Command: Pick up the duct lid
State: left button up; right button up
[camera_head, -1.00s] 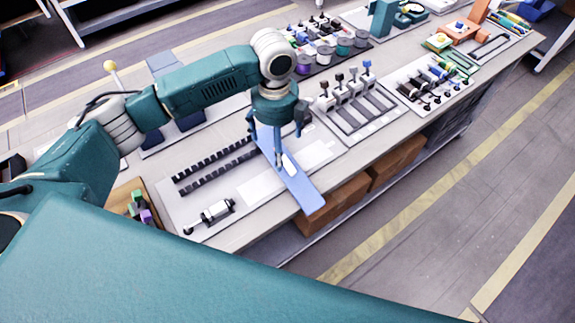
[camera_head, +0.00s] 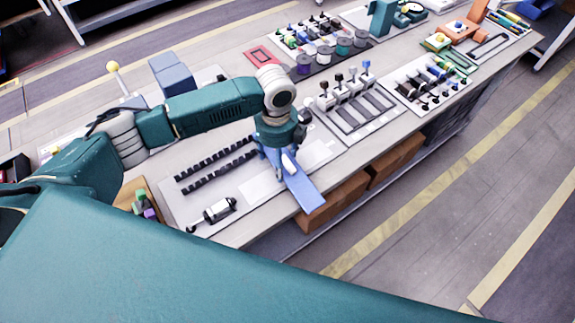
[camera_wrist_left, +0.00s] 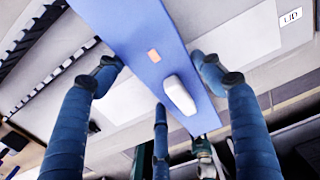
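The duct lid (camera_head: 304,190) is a long flat blue plate with a white grip block on top. My left gripper (camera_head: 286,160) is low over the lid's middle in the head view. In the left wrist view my left gripper (camera_wrist_left: 160,70) is open, its fingers spread on both sides of the lid (camera_wrist_left: 128,22), with a third finger near the white grip block (camera_wrist_left: 180,95). I cannot tell whether any finger touches the lid. My right gripper is not in view.
Two black slotted duct strips (camera_head: 215,165) lie left of the lid. A white-and-black cylinder part (camera_head: 217,210) lies near the front edge. A rack with several levers (camera_head: 350,100) stands to the right. A "LID" label (camera_wrist_left: 290,17) shows in the wrist view.

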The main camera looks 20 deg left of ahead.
pick_arm(q)
jog(key=c, duration=0.5)
jog(key=shift+o, duration=0.2)
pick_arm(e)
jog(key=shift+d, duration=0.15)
pick_arm(q)
jog(key=shift+r, duration=0.15)
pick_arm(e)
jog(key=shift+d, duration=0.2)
pick_arm(q)
jog(key=shift+w+r, duration=0.1)
jog(key=shift+r, duration=0.2)
notch_tip(320, 180, up, 18)
jog(key=b, duration=0.2)
jog(key=shift+b, duration=0.3)
jog(key=shift+r, duration=0.6)
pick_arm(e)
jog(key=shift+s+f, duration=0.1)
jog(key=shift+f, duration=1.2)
